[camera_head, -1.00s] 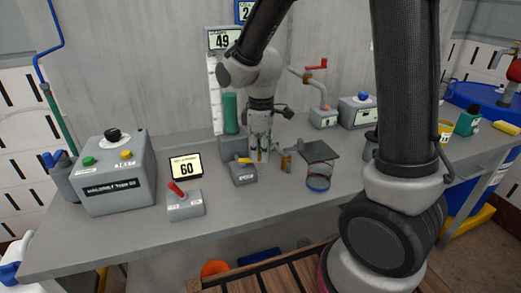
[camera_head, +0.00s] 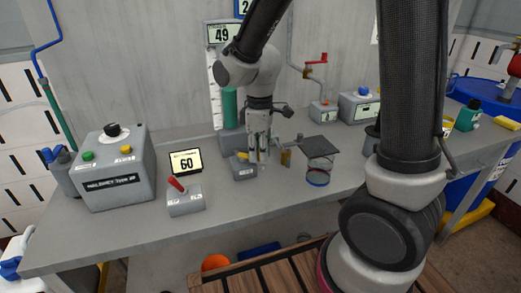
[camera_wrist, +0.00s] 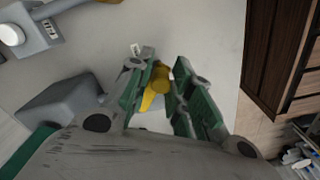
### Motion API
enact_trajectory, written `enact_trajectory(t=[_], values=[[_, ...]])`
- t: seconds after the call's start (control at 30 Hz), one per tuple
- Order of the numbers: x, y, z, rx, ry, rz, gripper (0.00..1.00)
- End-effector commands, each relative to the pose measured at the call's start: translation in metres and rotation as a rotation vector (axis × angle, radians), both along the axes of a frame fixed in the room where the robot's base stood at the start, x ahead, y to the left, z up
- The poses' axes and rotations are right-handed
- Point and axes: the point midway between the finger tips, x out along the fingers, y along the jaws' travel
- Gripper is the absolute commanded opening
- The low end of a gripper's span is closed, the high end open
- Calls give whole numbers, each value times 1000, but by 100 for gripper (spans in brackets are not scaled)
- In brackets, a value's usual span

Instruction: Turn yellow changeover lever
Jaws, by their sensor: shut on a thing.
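The yellow changeover lever (camera_head: 242,155) sits on a small grey box (camera_head: 244,171) in the middle of the bench. My gripper (camera_head: 259,153) points down at the right side of this box in the head view. In the wrist view, the yellow lever (camera_wrist: 158,83) lies between the green-padded fingers of my gripper (camera_wrist: 168,68). The fingers are shut on it. The finger bodies hide part of the lever, and its angle is hard to tell in the head view.
A box with a red lever (camera_head: 185,198) and a display reading 60 (camera_head: 186,162) stand to the left. A dark square plate above a round holder (camera_head: 319,146) is close on the right. A green cylinder (camera_head: 230,107) stands behind. The front bench strip is clear.

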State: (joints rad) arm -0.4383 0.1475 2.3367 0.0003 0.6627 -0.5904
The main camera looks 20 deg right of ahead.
Motion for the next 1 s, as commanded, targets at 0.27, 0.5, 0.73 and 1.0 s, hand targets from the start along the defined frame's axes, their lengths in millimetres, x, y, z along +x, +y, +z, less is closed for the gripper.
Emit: enact_trajectory(t=[0.27,0.5,0.73,1.0], values=[[-5,7,1,3,-4,3,17],[-5,9,2,4,-7,3,17],[-10,19,1,4,-7,5,10],[-11,20,1,3,-7,2,7]])
